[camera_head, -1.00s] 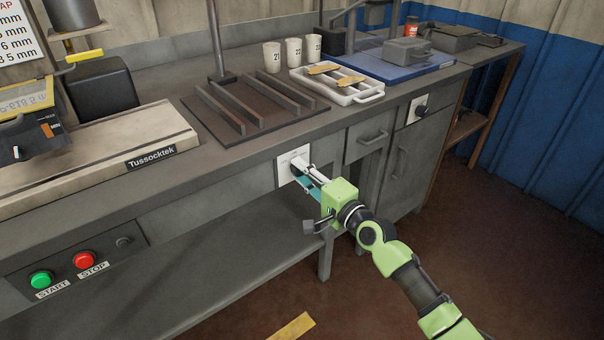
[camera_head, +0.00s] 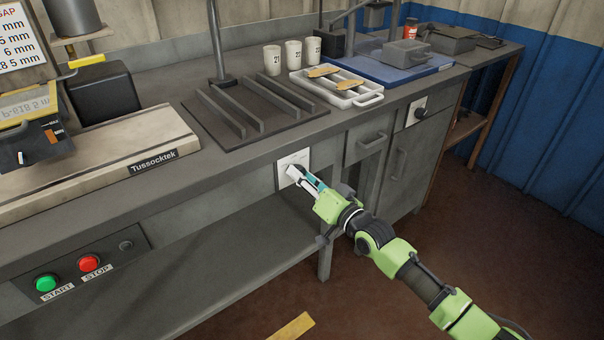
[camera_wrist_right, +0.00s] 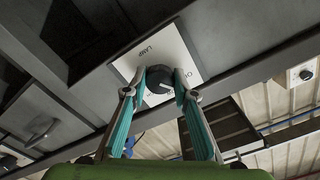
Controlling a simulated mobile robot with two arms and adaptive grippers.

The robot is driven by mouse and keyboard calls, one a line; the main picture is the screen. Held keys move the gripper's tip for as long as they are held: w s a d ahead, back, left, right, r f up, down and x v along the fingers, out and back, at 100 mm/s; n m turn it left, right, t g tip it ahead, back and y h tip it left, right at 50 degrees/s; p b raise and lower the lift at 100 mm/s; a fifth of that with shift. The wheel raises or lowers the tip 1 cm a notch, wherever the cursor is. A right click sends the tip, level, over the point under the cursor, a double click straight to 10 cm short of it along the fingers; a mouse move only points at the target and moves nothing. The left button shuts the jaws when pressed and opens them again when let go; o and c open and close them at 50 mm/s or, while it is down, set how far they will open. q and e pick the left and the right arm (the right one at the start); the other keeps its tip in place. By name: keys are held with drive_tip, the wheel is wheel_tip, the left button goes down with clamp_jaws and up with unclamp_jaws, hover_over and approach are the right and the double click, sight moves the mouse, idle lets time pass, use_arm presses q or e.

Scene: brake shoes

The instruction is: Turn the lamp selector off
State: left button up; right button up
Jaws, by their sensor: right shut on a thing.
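The lamp selector is a dark round knob (camera_wrist_right: 159,78) on a white plate (camera_head: 291,160) on the front of the bench. In the right wrist view the plate (camera_wrist_right: 178,45) carries lettering that reads in part "LAMP"; the rest is partly hidden by the knob and fingers. My right gripper (camera_head: 297,174) is at the plate, and its fingers cover the knob in the head view. In the right wrist view the teal-padded fingers (camera_wrist_right: 159,86) are shut on the knob, one on each side. My left gripper is not in view.
A second knob on a white plate (camera_head: 419,109) sits farther right on the bench front. Green START (camera_head: 46,283) and red STOP (camera_head: 89,264) buttons are at lower left. A white tray with brake shoes (camera_head: 370,101) and several cups stand on top.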

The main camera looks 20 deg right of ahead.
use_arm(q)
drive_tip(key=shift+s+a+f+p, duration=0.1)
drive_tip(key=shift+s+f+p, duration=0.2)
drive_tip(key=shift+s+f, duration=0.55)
use_arm(e)
drive_tip(key=shift+f+n, duration=0.15)
drive_tip(key=shift+n, duration=0.85)
drive_tip(key=o, duration=1.1)
drive_tip(key=v, duration=1.2)
